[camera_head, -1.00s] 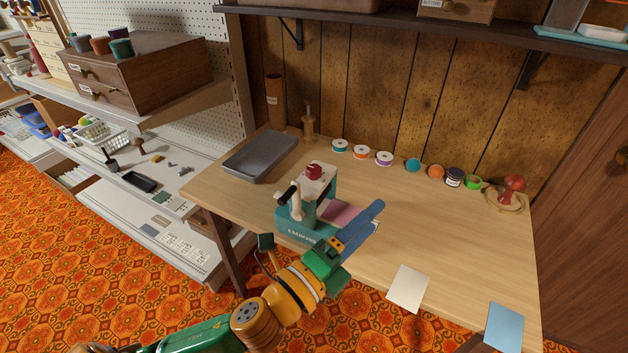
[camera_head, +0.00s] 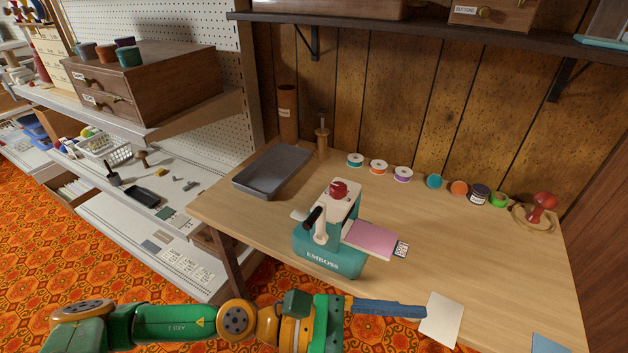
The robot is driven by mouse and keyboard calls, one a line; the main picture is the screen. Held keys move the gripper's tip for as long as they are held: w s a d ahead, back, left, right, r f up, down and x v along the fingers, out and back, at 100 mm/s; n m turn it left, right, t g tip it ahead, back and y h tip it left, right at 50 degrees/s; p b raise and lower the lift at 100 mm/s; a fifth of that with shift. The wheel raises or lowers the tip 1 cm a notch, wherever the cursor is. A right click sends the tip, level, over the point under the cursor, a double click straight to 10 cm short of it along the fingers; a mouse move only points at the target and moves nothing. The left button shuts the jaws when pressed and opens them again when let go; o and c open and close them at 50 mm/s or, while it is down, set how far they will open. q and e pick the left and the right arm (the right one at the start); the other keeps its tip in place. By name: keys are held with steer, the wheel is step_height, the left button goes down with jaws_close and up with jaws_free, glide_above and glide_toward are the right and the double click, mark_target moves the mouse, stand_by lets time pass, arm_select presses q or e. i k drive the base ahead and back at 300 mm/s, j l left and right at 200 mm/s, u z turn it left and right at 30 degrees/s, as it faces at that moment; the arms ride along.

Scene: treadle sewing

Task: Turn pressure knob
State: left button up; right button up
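The embosser (camera_head: 328,245) is a teal and cream machine marked EMBOSS, standing on the wooden table near its front left. A red knob (camera_head: 338,189) sits on its top. A black-tipped lever (camera_head: 314,219) is on its front left side. A pink card (camera_head: 371,238) lies at its right side. My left gripper (camera_head: 424,311) is in front of the embosser and below it in the picture, pointing right, apart from the knob. Its blue fingers overlap from this side, so its opening does not show. My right gripper is not seen.
A grey tray (camera_head: 238,183) lies on the table behind and left of the embosser. Several tape rolls and a red-handled stamp (camera_head: 541,203) line the back. A cream card (camera_head: 441,318) lies at the front edge. The table's middle right is clear.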

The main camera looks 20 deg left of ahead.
mark_target(339, 190)
steer(key=i+j+u, duration=0.1)
steer(key=j, duration=0.2)
steer(key=i+j, duration=0.1)
steer(key=j, duration=0.25)
steer(key=i+j+u, duration=0.15)
steer(key=j, duration=0.15)
steer(key=i+j+u, duration=0.1)
steer(key=j, duration=0.2)
steer(key=i+l, duration=0.1)
steer(key=l, duration=0.15)
steer(key=i+l, duration=0.15)
steer(key=l+u, duration=0.05)
steer(key=l, duration=0.05)
